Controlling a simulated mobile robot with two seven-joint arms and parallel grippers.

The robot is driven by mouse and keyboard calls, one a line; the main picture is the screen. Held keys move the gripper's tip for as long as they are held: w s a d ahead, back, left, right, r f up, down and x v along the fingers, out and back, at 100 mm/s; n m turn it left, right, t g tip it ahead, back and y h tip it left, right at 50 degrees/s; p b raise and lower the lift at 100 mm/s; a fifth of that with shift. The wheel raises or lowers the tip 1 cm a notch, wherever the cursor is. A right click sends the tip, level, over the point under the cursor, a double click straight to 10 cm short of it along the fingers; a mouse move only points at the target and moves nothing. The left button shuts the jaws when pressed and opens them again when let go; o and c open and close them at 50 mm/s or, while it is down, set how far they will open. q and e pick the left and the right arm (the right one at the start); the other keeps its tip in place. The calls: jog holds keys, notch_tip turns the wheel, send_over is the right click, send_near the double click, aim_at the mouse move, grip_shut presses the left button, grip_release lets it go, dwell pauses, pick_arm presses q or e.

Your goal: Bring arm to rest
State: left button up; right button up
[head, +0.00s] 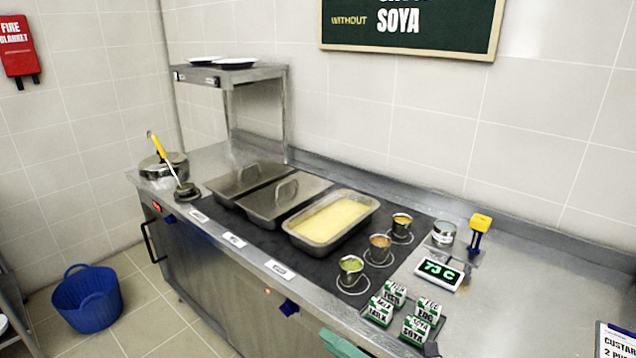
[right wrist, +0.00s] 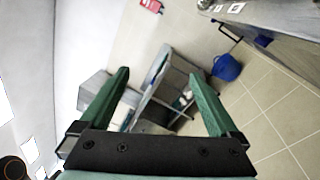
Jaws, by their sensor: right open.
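My right gripper shows in the head view (head: 343,345) only as a green piece at the bottom edge, in front of the counter's front side. In the right wrist view its two green fingers (right wrist: 158,75) stand wide apart with nothing between them. The rest of my right arm is out of the head view. My left gripper is in neither view.
The steel counter (head: 540,290) carries lidded pans (head: 285,203), an open pan of yellow food (head: 331,219), small pots and green-and-white label blocks (head: 415,328). A blue bucket (head: 87,300) stands on the floor and also shows in the wrist view (right wrist: 227,68).

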jog(key=s+d+f+m+t+h, duration=0.1)
jog(key=s+d+f+m+h, duration=0.2)
jog(key=m, duration=0.4)
jog(key=s+d+f+m+t+h, duration=0.1)
jog(key=d+f+m+h, duration=0.25)
jog(key=f+m, duration=0.3)
jog(key=s+d+f+m+t+h, duration=0.15)
jog(key=f+m+h, duration=0.25)
jog(key=m, duration=0.4)
jog(key=s+d+f+m+g+h, duration=0.1)
jog(key=s+d+f+m+g, duration=0.1)
jog(key=s+f+m, duration=0.3)
jog(key=s+d+f+m+g+h, duration=0.2)
jog(key=s+d+f+m+g, duration=0.1)
jog(key=s, duration=0.5)
jog(key=shift+d+f+m+g, duration=0.2)
jog(key=shift+f+m+g, duration=0.25)
jog(key=shift+f+m, duration=0.45)
